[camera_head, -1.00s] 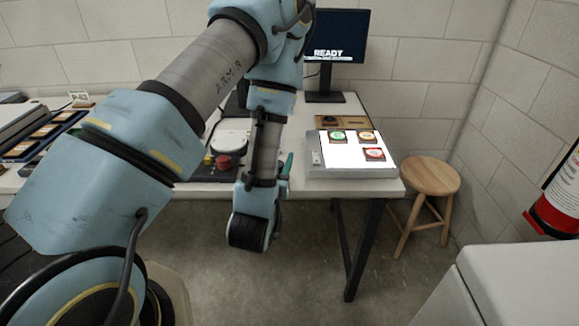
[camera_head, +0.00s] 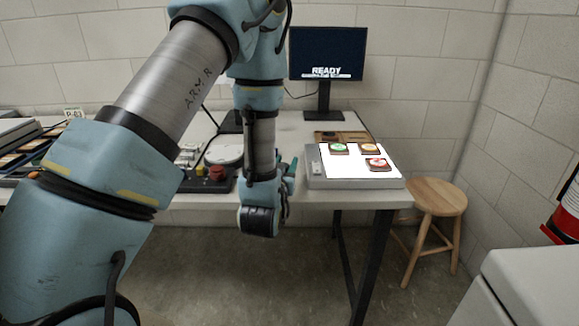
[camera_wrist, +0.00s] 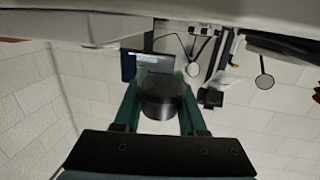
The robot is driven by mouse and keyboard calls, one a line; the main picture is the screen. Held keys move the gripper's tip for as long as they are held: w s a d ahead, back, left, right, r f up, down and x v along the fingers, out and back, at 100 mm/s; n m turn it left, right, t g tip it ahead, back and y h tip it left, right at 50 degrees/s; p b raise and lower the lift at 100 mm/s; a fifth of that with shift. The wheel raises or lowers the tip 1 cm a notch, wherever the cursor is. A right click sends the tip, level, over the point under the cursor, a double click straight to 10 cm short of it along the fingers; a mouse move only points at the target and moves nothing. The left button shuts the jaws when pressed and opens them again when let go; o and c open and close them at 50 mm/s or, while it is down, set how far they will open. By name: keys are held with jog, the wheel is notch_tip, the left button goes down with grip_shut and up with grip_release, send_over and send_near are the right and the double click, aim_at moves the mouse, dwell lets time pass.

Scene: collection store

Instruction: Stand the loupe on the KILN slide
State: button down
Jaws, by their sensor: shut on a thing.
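My gripper (camera_wrist: 160,92) is shut on the loupe (camera_wrist: 160,106), a dark, short round body between its two green fingers in the wrist view. In the head view my gripper (camera_head: 292,172) shows only as a thin green edge beside my wrist, and the loupe is hidden there. It is just left of the lit light box (camera_head: 314,172). Three slides lie on the box: one with a green disc (camera_head: 338,148), one orange (camera_head: 369,149) and one red (camera_head: 378,164). Their lettering is too small to read, so I cannot tell which is KILN.
A wooden tray (camera_head: 352,136) lies behind the light box, below the monitor (camera_head: 327,52) reading READY. A black device with a red button (camera_head: 217,173) is left of my wrist. A stool (camera_head: 436,198) stands right of the table. The light box's lower left looks bare.

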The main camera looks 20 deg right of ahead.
jog(key=shift+w+d+f, duration=0.5)
jog(key=shift+w, duration=0.2)
jog(key=shift+w+d+f, duration=0.55)
jog(key=shift+w, duration=0.2)
jog(key=shift+w+d+f, duration=0.5)
jog(key=shift+w, duration=0.2)
jog(key=shift+f, duration=0.15)
jog(key=shift+c, duration=2.3)
grip_release()
jog(key=shift+p, duration=0.35)
